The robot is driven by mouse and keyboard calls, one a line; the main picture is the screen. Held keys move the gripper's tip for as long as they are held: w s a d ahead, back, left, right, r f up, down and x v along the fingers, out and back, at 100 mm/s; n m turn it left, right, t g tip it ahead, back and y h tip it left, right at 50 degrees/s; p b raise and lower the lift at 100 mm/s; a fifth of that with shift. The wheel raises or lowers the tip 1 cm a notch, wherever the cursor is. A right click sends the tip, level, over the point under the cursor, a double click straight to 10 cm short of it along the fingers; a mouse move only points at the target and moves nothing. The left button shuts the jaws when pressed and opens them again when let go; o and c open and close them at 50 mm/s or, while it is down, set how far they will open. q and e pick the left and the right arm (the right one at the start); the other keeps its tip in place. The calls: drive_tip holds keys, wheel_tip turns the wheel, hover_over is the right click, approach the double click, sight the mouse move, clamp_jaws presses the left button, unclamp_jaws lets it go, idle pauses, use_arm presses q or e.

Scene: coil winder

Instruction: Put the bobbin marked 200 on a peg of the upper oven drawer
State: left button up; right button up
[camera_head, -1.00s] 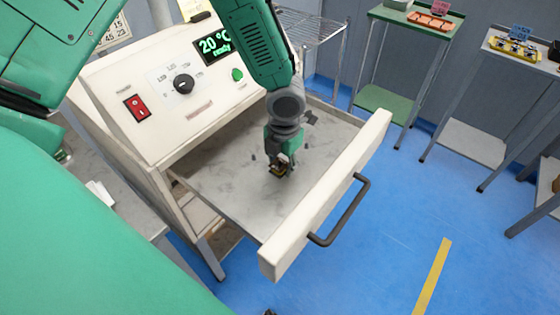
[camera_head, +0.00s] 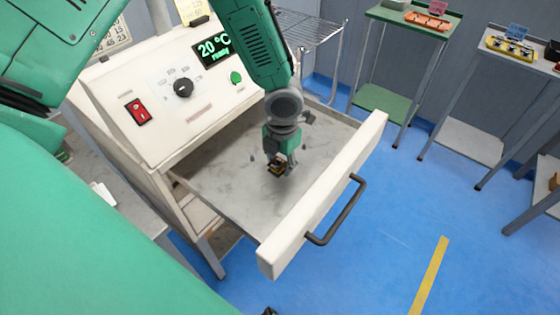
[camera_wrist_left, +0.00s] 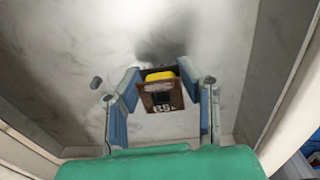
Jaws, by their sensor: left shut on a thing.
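My left gripper (camera_head: 277,160) reaches down over the open oven drawer (camera_head: 325,208). It is shut on a small brown bobbin (camera_head: 277,170) with a yellow part. In the left wrist view the bobbin (camera_wrist_left: 160,92) sits between the two fingers (camera_wrist_left: 163,108), with pale marking on its face too small to read. The bobbin appears to be held above the drawer's grey floor; the exact gap cannot be told. A short dark peg (camera_wrist_left: 96,83) stands on the drawer floor, left of the left finger in the wrist view.
The oven's panel (camera_head: 180,90) has a red switch, a knob and a display reading 20 °C, ready. The drawer front with its black handle (camera_head: 338,210) bounds the drawer on the right. Tables with coloured fixtures (camera_head: 428,20) stand at the back right.

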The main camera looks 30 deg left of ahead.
use_arm(q)
drive_tip(key=shift+a, duration=0.25)
drive_tip(key=shift+a, duration=0.1)
drive_tip(key=shift+p, duration=0.35)
idle(0.3)
idle(0.4)
drive_tip(key=shift+d+p, duration=0.25)
drive_tip(key=shift+p, duration=0.6)
idle(0.5)
drive_tip(key=shift+f, duration=0.15)
